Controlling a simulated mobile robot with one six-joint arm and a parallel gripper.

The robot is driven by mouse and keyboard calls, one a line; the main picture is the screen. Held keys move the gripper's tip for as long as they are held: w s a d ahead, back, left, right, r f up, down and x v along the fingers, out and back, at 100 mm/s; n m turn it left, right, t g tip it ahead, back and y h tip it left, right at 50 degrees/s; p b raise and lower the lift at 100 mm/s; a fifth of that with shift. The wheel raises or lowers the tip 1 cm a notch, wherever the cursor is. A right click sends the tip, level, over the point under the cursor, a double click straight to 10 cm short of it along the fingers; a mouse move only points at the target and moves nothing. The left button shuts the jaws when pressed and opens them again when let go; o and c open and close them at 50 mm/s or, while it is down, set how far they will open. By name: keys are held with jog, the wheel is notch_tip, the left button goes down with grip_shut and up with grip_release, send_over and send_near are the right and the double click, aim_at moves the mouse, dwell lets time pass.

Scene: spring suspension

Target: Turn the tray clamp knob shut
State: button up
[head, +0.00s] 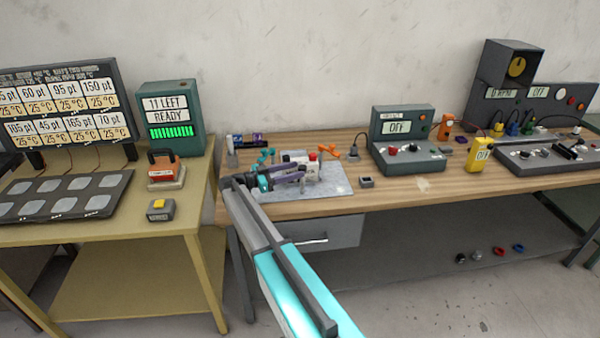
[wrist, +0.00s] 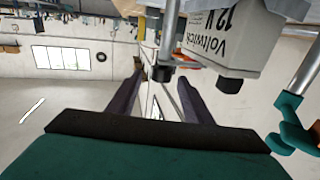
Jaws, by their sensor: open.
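The light grey tray (head: 335,196) lies on the wooden bench, with a white unit with a red top (head: 312,156) on it. My gripper (head: 318,169) reaches in over the tray from the left, close to this unit. In the wrist view my gripper (wrist: 160,80) is open, its two dark fingers apart. A metal rod with a dark end (wrist: 162,72) shows between the fingertips; I cannot tell whether this is the clamp knob or whether the fingers touch it. A box marked Voltwick 12 V (wrist: 240,38) appears upside down to the right.
A teal fitting with a metal rod (wrist: 290,120) stands at the wrist view's right edge.

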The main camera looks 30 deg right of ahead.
jog(key=a+b, duration=0.3)
jog(key=a, duration=0.6)
jog(key=shift+w+a, duration=0.2)
jog(key=shift+a, duration=0.15)
jog(key=shift+f, duration=0.1)
